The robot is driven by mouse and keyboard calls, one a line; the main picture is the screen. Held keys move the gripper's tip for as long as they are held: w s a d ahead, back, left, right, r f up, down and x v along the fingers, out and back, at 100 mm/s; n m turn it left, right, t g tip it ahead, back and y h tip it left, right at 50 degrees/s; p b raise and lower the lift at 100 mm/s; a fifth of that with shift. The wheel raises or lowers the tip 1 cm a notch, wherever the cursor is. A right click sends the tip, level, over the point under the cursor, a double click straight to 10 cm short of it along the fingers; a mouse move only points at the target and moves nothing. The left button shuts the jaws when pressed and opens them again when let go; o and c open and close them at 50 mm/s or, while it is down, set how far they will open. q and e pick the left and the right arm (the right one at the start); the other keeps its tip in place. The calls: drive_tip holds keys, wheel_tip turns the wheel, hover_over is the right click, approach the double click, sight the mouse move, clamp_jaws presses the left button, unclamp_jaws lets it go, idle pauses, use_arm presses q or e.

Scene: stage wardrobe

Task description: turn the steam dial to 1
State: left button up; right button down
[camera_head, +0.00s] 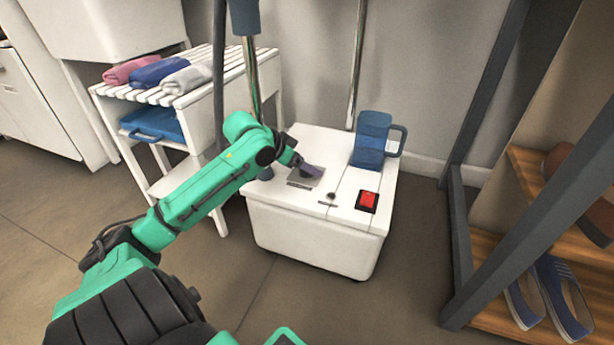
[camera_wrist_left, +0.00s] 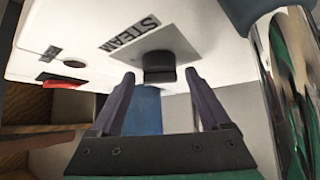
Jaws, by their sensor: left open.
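The white garment steamer base (camera_head: 300,230) stands on the floor, with a grey dial plate (camera_head: 299,181) on its top. In the left wrist view the steam dial (camera_wrist_left: 158,67) is a dark knob on the grey plate (camera_wrist_left: 172,42), beside a STEAM label (camera_wrist_left: 128,33). The dial's setting cannot be read. My left gripper (camera_head: 312,170) is at the plate and hides the dial in the head view. In the wrist view its open fingers (camera_wrist_left: 160,76) stand apart, one on each side of the dial, with gaps visible. My right gripper is not in view.
A red switch (camera_head: 368,200) and a blue water tank (camera_head: 371,140) are on the steamer top. A slatted white shelf (camera_head: 190,80) with folded towels stands left. A dark-framed rack (camera_head: 458,240) with shoes stands right. Metal poles rise behind the steamer.

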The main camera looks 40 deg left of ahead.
use_arm(q)
drive_tip(key=shift+w+f, duration=0.3)
drive_tip(key=shift+c, duration=0.2)
clamp_jaws()
drive_tip(key=shift+r+p, duration=0.1)
drive_tip(key=shift+p, duration=0.2)
